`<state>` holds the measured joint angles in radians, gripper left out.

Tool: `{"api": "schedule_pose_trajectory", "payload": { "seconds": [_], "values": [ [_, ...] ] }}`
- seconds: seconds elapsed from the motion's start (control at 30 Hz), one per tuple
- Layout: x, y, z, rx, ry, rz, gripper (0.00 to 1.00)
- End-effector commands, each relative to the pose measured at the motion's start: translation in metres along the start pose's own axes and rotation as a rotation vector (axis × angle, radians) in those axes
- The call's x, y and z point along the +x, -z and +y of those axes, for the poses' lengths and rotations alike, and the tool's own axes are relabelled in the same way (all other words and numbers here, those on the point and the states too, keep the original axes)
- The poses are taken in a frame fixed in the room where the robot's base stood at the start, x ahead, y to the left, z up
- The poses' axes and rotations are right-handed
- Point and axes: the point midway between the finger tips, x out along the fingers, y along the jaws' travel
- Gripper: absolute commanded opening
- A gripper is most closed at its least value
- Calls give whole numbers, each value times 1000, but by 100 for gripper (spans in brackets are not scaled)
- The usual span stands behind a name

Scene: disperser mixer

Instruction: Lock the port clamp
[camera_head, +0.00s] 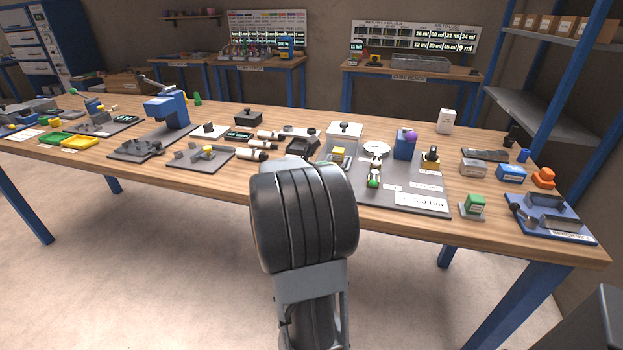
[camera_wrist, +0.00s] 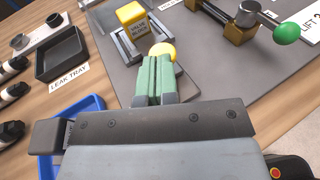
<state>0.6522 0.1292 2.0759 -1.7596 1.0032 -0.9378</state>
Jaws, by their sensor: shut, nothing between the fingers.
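My gripper (camera_wrist: 160,65) shows in the wrist view with its green-padded fingers together and nothing between them. A round yellow knob (camera_wrist: 163,50) lies just beyond the fingertips; I cannot tell whether they touch. Behind it is a yellow labelled block (camera_wrist: 132,17) in a grey metal frame. To the right, a metal lever with a green ball knob (camera_wrist: 286,32) sits on a brass-coloured base (camera_wrist: 234,22), apart from my fingers. It looks like a clamp, but its label is unreadable. The green knob also shows in the head view (camera_head: 373,182). There my arm hides the gripper.
A grey base plate (camera_head: 412,203) carries the yellow block and lever. A blue block (camera_head: 404,144) stands right of the lever.

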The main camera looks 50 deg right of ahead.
Motion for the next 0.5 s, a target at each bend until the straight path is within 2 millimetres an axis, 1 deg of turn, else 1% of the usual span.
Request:
{"api": "schedule_pose_trajectory", "payload": {
  "seconds": [0.03, 0.17, 0.5],
  "values": [
    [-4, -3, 1, 2, -3, -4, 0],
    [-25, -4, -1, 2, -4, -4, 0],
    [-95, -2, -2, 2, -3, -2, 0]
  ]
}}
